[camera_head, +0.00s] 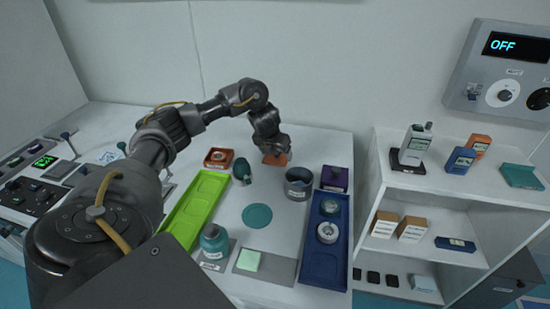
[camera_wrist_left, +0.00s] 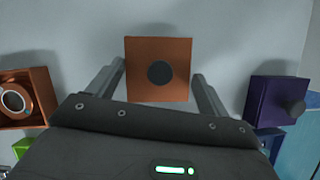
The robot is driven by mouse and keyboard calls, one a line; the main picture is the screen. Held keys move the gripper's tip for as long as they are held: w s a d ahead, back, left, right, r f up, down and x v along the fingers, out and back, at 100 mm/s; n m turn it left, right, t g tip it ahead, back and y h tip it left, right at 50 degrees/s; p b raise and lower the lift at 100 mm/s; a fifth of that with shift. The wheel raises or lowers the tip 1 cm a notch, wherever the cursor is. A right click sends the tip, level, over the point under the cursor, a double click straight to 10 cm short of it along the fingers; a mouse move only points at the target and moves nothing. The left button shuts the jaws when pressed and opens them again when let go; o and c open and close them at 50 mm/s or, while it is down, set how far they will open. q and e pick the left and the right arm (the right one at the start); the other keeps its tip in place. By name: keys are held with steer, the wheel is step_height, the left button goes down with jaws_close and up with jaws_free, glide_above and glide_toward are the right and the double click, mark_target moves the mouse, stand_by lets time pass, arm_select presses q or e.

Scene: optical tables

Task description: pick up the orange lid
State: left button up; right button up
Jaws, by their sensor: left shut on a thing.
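The orange lid (camera_head: 276,160) is a flat square plate at the back of the white table; in the left wrist view the lid (camera_wrist_left: 140,85) shows a dark round knob at its middle. My left gripper (camera_head: 273,150) is shut on the lid, with one finger at each side edge in the left wrist view (camera_wrist_left: 159,72). Whether the lid touches the table is hard to tell. My right gripper is not in view.
An open orange box (camera_head: 218,166) stands left of the lid, beside a dark green object (camera_head: 242,171). A grey pot (camera_head: 299,190) and a purple box (camera_head: 334,184) stand to the right. Green (camera_head: 183,232) and blue (camera_head: 323,277) trays lie nearer. A teal disc (camera_head: 257,216) lies between them.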

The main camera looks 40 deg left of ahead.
arm_select(q)
steer(key=s+d+r+p, duration=0.1)
steer(key=s+r+p, duration=0.5)
steer(key=s+r, duration=0.4)
steer(key=s, duration=0.4)
steer(key=shift+r, duration=0.3)
